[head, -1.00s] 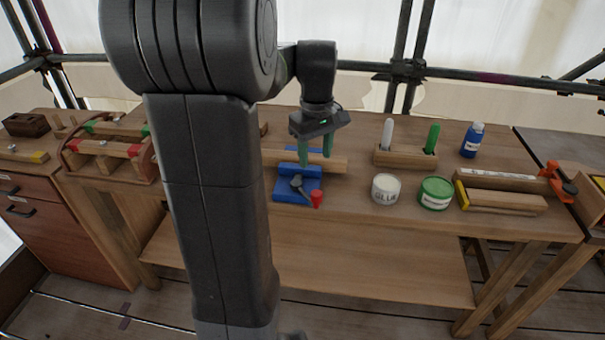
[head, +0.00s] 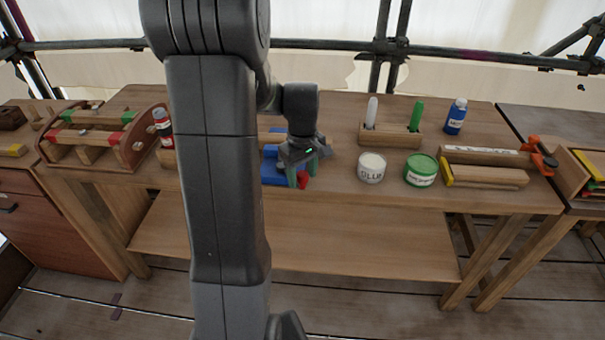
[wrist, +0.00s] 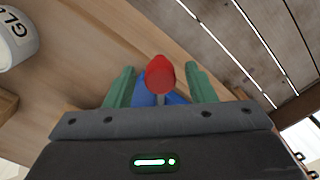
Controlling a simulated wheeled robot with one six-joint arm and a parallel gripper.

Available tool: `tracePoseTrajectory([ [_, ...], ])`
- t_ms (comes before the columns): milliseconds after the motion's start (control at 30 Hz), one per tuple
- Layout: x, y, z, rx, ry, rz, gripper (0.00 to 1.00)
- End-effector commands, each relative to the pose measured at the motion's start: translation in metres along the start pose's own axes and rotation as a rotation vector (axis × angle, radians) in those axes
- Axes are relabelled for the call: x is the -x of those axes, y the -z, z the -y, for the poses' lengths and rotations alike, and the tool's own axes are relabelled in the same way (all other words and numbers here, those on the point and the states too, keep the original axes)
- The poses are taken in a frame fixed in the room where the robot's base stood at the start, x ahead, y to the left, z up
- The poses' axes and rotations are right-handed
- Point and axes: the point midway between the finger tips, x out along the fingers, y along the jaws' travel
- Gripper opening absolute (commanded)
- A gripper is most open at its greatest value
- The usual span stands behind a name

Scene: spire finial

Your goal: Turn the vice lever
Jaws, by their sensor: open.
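The blue vice (head: 272,165) stands near the front edge of the workbench in the head view, partly hidden by my gripper and arm. Its lever ends in a red knob (head: 303,180). In the wrist view the red knob (wrist: 160,75) lies between the two green fingers, with the blue vice body (wrist: 150,100) behind it. My gripper (head: 302,178) points down over the vice with its fingers on either side of the knob. It is open, and in the wrist view gaps show between the knob and both fingers (wrist: 160,88).
A white glue tub (head: 371,169) and a green tub (head: 421,171) stand right of the vice. A wooden holder (head: 390,138) with a white and a green marker is behind them. A wooden tool carrier (head: 130,150) is at left. The bench front between is clear.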

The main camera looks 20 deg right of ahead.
Motion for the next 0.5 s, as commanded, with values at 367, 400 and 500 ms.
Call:
tracePoseTrajectory([
  [367, -0.0025, 0.0, 0.0, 0.0, -0.001, -0.001, 0.38],
  [400, -0.0025, 0.0001, 0.0, 0.0, -0.001, -0.001, 0.3],
  [500, -0.0024, 0.0001, 0.0, 0.0, -0.001, -0.001, 0.11],
])
